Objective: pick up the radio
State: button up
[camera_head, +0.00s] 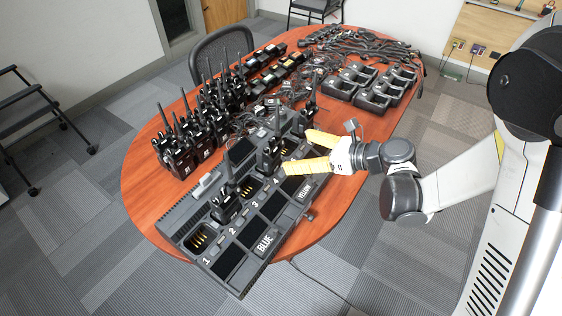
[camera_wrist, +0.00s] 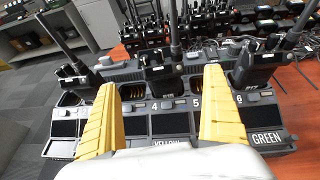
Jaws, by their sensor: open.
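Three black radios stand upright in the long grey charger (camera_head: 232,262) at the near end of the table: a near one (camera_head: 225,207), a middle one (camera_head: 268,158) and a far one (camera_head: 304,120). My gripper (camera_head: 296,151) is open, with two yellow fingers above the charger, pointing toward the middle radio. In the wrist view, one radio (camera_wrist: 164,78) stands between and beyond the spread fingers. Another radio (camera_wrist: 75,75) is to the left and one (camera_wrist: 255,66) to the right. No contact with a radio is visible, and nothing is held.
The orange oval table (camera_head: 145,205) also holds several upright radios (camera_head: 178,155) at the left, tangled cables, and small black chargers (camera_head: 372,98) at the back right. A black chair (camera_head: 222,50) stands behind it. Carpet is clear at the right.

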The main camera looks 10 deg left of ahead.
aim_at(276, 147)
jog(key=b+x, duration=0.1)
jog(key=x, duration=0.4)
jog(key=shift+w, duration=0.1)
jog(key=b+x, duration=0.2)
jog(key=x, duration=0.3)
jog(key=shift+w+b, duration=0.1)
jog(key=shift+b, duration=0.2)
jog(key=c, duration=1.5)
jog(key=shift+r, duration=0.1)
jog(key=shift+c, duration=0.2)
